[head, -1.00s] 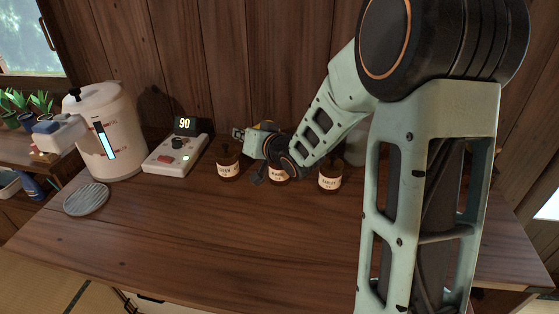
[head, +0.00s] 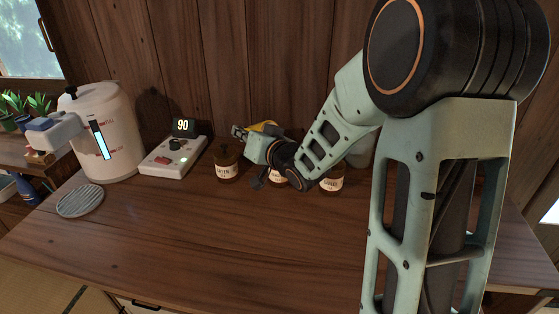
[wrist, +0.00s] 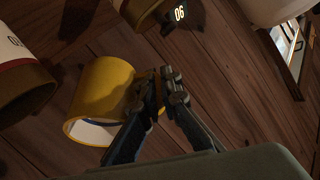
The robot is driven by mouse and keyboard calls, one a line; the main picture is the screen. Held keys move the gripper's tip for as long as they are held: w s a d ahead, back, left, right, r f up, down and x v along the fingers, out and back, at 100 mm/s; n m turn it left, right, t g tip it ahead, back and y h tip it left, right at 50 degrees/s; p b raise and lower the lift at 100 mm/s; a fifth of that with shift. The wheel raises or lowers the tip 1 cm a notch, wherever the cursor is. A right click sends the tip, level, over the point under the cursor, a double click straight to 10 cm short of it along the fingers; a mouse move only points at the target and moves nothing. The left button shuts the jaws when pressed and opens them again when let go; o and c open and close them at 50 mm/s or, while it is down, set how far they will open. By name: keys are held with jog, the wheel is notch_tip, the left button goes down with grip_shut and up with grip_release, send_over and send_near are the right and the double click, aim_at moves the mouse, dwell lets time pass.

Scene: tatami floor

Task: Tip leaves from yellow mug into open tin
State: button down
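The yellow mug (wrist: 100,88) is in the wrist view, its opening with a pale inner edge toward the lower left. My gripper (wrist: 163,85) has its fingers close together at the mug's right side, where a bit of yellow shows between them, seemingly the handle. In the head view a strip of the yellow mug (head: 265,128) shows above and behind my gripper (head: 240,132), near the back wall. Leaves inside the mug are not visible. I cannot make out the open tin; a pale grey-green container (head: 362,152) stands behind my arm, mostly hidden.
Brown labelled jars stand in a row: left (head: 227,164), middle (head: 279,180) partly hidden by my wrist, right (head: 332,179). A control box (head: 173,157) with a display reading 90, a white kettle (head: 112,130) and a round slatted coaster (head: 80,201) are leftward. The table's front (head: 230,240) is clear.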

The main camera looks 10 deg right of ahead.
aim_at(247, 130)
jog(key=shift+s+d+r+t+y+b, duration=0.2)
jog(key=shift+r+t+y+b, duration=0.3)
jog(key=shift+b, duration=0.9)
jog(key=shift+s+d+r+t+y+b, duration=0.15)
jog(key=shift+t+b, duration=0.55)
jog(key=shift+b, duration=0.7)
jog(key=shift+s+d+r+m+t+y+b, duration=0.35)
jog(key=shift+s+t+b, duration=0.35)
jog(key=shift+b, duration=1.4)
jog(key=shift+s+d+r+m+t+b, duration=0.35)
jog(key=shift+t+b, duration=0.45)
jog(key=shift+b, duration=1.5)
jog(key=shift+s+r+t+b, duration=0.2)
jog(key=shift+r+t+b, duration=0.05)
jog(key=shift+t+b, duration=0.3)
jog(key=shift+s+d+r+t, duration=0.2)
jog(key=shift+t, duration=0.15)
jog(key=shift+s+r+y, duration=0.15)
jog(key=shift+r+y, duration=0.1)
jog(key=shift+y, duration=0.05)
jog(key=shift+s+d+r+m+t, duration=0.15)
jog(key=shift+s+r+m+t, duration=0.1)
jog(key=shift+r+t, duration=0.15)
jog(key=shift+s+d+r+m+t, duration=0.1)
jog(key=shift+r+m+t, duration=0.15)
jog(key=shift+r+t, duration=0.15)
